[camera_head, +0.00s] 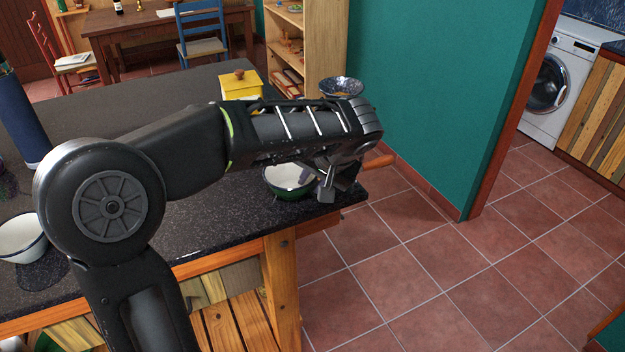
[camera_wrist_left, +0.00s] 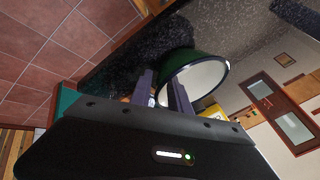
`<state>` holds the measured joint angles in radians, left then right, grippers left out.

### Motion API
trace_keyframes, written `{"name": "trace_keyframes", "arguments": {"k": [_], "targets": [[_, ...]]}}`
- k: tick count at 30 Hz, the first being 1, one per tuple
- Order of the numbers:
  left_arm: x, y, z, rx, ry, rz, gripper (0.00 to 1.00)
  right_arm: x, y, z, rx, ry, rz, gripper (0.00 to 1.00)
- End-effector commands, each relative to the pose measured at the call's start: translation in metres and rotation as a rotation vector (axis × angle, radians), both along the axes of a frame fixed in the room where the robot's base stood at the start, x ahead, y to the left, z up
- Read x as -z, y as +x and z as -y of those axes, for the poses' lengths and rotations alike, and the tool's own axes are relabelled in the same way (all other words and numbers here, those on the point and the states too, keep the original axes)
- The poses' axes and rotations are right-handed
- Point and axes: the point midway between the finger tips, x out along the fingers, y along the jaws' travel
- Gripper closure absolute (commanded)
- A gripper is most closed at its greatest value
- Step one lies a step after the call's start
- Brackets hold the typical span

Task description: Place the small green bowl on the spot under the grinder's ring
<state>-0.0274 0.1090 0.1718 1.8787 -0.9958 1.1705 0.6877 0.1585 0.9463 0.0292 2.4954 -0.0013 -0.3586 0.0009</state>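The small green bowl (camera_head: 286,190), white inside, stands upright near the right end of the dark counter, partly hidden by my left arm. My left gripper (camera_head: 328,190) points down at the bowl's right side. In the left wrist view the bowl (camera_wrist_left: 195,80) lies just beyond the fingers (camera_wrist_left: 162,92). The fingers are apart, with the near rim of the bowl between them; I cannot tell if they touch it. A patterned metal dish (camera_head: 341,86) shows above my arm, possibly the grinder's top. The ring and the spot under it are hidden. My right gripper is out of view.
A yellow box with a wooden knob (camera_head: 240,86) stands behind my arm. A white bowl (camera_head: 20,238) and a dark blue cylinder (camera_head: 22,125) are at the left. An orange handle (camera_head: 379,162) sticks out past the counter's right edge. The counter (camera_head: 215,225) is bare in front.

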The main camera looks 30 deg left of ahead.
Motion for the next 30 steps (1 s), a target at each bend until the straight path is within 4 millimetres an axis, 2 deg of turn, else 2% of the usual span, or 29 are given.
{"name": "trace_keyframes", "arguments": {"k": [14,20,28,30], "targets": [[-0.007,-0.001,0.002,0.001,0.0,0.002,0.73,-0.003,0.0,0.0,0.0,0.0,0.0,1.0],[-0.033,-0.01,0.017,0.002,0.0,0.005,0.73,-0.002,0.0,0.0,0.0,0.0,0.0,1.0],[-0.083,-0.028,0.044,0.003,-0.001,0.003,0.73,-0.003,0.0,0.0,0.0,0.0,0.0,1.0],[-0.097,-0.031,0.048,0.002,0.001,-0.001,0.73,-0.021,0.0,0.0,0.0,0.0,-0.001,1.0]]}}
